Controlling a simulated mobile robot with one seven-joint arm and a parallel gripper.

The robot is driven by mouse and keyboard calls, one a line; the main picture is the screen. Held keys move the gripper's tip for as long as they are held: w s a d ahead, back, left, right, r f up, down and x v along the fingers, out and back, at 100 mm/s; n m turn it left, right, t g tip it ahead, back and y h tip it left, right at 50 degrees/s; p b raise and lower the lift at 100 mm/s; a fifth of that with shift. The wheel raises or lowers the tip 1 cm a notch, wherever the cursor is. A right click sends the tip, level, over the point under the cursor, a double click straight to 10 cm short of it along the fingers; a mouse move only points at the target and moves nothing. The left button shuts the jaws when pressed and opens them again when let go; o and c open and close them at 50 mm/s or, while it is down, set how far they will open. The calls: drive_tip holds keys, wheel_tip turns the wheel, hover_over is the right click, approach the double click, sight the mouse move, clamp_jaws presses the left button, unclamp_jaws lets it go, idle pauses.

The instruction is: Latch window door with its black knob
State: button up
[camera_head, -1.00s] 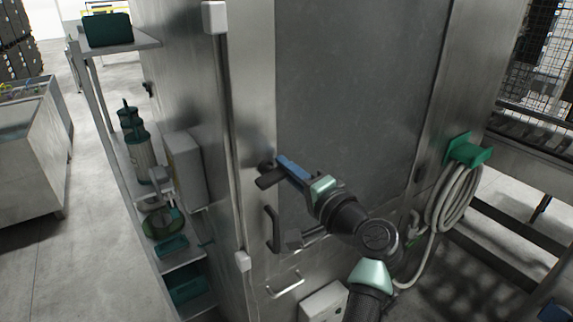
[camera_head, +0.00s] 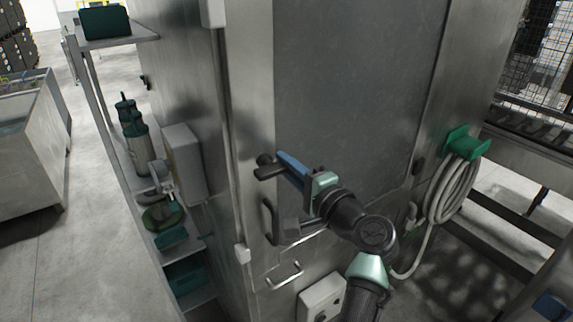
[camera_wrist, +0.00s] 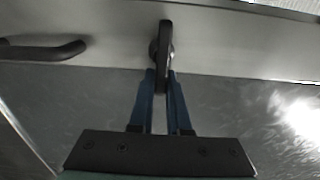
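The window door (camera_head: 350,85) is a large dark grey panel in a pale metal frame; it looks closed or nearly so. Its black knob (camera_head: 267,173), an elongated lever on a round base, sits on the left part of the frame. In the wrist view the knob (camera_wrist: 165,42) appears end-up, lined up with my fingers. My gripper (camera_head: 282,160) has blue fingers reaching the knob from the right. In the wrist view my gripper (camera_wrist: 162,78) has the knob's near end between its fingertips, with a narrow gap behind. The contact faces are partly hidden.
A black bow handle (camera_head: 269,222) sits below the knob, and a metal handle (camera_head: 284,277) lower down. A coiled hose (camera_head: 455,190) hangs on a green holder at right. A shelf (camera_head: 120,44) and grey box (camera_head: 183,165) stand left.

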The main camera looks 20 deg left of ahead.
drive_tip(key=o, duration=0.4)
drive_tip(key=shift+s+d+f, duration=0.15)
drive_tip(key=shift+s+d, duration=0.1)
drive_tip(key=shift+d, duration=0.15)
drive_tip(key=b+v, duration=0.4)
drive_tip(key=v, duration=0.8)
drive_tip(key=shift+s, duration=0.1)
